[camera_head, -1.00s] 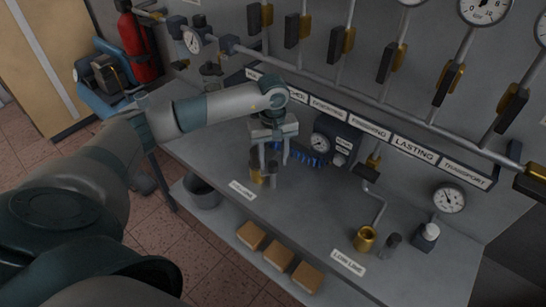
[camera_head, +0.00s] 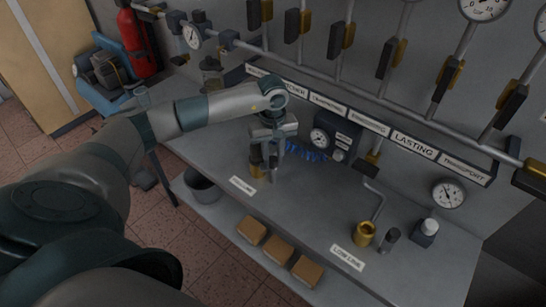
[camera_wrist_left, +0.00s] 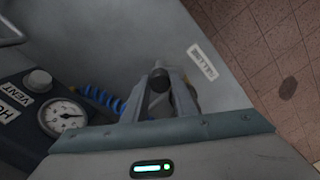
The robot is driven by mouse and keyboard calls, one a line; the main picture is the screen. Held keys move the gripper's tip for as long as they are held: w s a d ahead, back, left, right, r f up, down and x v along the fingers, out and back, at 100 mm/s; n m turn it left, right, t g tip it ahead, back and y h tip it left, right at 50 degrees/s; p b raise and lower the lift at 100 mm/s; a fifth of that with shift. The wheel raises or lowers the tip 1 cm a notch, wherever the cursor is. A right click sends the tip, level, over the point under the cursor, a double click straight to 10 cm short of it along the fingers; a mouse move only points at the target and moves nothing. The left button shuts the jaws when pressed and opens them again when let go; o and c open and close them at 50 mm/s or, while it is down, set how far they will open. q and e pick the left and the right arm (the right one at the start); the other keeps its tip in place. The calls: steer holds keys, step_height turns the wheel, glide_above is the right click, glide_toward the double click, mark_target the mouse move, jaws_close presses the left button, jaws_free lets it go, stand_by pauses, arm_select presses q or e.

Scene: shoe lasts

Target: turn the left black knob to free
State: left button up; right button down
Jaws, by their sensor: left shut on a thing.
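The left black knob (camera_head: 273,174) stands on the grey bench by a brass fitting (camera_head: 256,168), behind a white label. My left gripper (camera_head: 266,158) points down over it and is shut on it, the fingers hiding part of it. In the left wrist view the dark round top of the knob (camera_wrist_left: 158,78) shows between the fingers (camera_wrist_left: 163,95). I cannot tell which way the knob is turned. A second black knob (camera_head: 391,235) stands farther right beside another brass fitting (camera_head: 364,233), behind the "LOW LINE" label. My right gripper is not in view.
A gauge block (camera_head: 335,137) with a blue coiled hose (camera_head: 308,153) stands just behind my left gripper. Pipes with black and brass valves (camera_head: 390,58) run along the wall. Brown blocks (camera_head: 278,250) sit below the bench's front. The bench between the two fittings is clear.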

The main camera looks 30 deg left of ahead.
arm_select(q)
steer(key=shift+f+n+b, duration=0.2)
steer(key=shift+n+b, duration=0.3)
steer(key=shift+b, duration=0.4)
steer(key=n+b, duration=0.4)
steer(key=b, duration=0.1)
steer(key=shift+n+b, duration=1.3)
steer(key=shift+r+n+b, duration=0.2)
steer(key=shift+n+b, duration=0.25)
steer(key=shift+n, duration=0.15)
steer(key=o, duration=1)
steer(key=shift+o, duration=0.2)
